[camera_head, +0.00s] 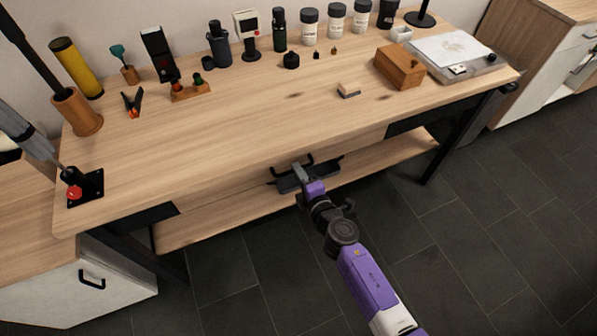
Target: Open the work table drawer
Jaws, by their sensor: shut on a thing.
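The work table (235,130) has a light wooden top and dark legs. Its drawer front (235,190) is a wooden panel under the front edge, seen steeply from above. A black bar handle (282,168) sits near the middle of that front. My gripper (300,170) is at the handle, with its jaws shut on it. The gripper and my purple arm come in from the lower right and hide part of the handle. I cannot tell from this angle whether the drawer is out at all.
A lower shelf (225,217) holds a dark tray (325,175) behind my gripper. Table legs stand at both sides. A white cabinet (100,278) is at lower left. The dark tiled floor in front is clear. Jars, tools and a wooden box (400,66) stand on top.

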